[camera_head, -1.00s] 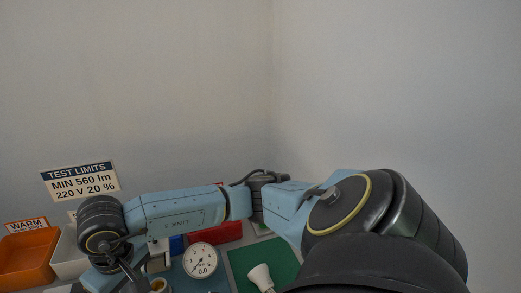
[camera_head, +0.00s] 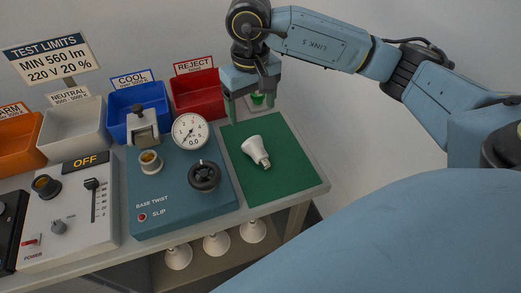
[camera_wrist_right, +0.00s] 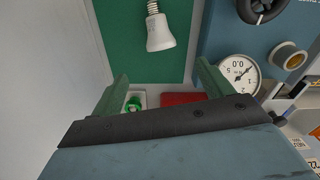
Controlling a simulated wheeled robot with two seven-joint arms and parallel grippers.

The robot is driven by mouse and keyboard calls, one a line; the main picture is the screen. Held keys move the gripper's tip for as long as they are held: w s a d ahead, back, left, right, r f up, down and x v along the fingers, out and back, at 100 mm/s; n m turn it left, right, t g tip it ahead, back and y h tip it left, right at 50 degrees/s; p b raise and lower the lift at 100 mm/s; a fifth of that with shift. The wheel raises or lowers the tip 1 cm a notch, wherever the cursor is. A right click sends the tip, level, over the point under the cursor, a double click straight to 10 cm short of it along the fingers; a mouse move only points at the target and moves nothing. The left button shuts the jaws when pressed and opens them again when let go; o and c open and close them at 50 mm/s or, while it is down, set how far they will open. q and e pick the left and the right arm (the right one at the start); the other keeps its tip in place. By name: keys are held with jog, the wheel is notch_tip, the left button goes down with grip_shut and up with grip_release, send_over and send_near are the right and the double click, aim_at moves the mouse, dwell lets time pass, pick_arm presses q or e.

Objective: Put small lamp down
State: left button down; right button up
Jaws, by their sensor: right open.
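A white bulb-shaped lamp (camera_head: 255,149) lies on its side on the green mat (camera_head: 286,178), its screw base toward the lower right. It also shows in the wrist view (camera_wrist_right: 160,35), lying on the green mat beyond the fingertips. My right gripper (camera_head: 250,106) is open and empty above the back edge of the mat, apart from the lamp. Its two green fingers (camera_wrist_right: 162,77) show spread in the wrist view with nothing between them. My left gripper is not in view.
The blue base-twist tester (camera_head: 178,210) with a round gauge (camera_head: 190,131) stands left of the mat. Red (camera_head: 198,96) and blue (camera_head: 150,97) bins stand behind. A small pale tray with a green item (camera_wrist_right: 133,103) is near my right gripper. The mat's front is clear.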

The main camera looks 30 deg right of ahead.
aim_at(253, 144)
jog(key=shift+d+f+b, duration=0.3)
jog(key=shift+f+b, duration=0.05)
notch_tip(253, 144, down, 7)
jog(key=shift+r+b, duration=0.15)
jog(key=shift+b, duration=0.15)
jog(key=shift+f, duration=0.2)
jog(key=f, duration=0.4)
jog(key=shift+a+f, duration=0.2)
jog(key=shift+a, duration=0.2)
jog(key=shift+f+b, duration=0.3)
jog(key=shift+f, duration=0.1)
jog(key=c, duration=0.7)
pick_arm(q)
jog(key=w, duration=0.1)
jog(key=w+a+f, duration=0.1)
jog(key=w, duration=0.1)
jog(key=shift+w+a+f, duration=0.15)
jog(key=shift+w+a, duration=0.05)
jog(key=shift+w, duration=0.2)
pick_arm(e)
jog(key=c, duration=0.5)
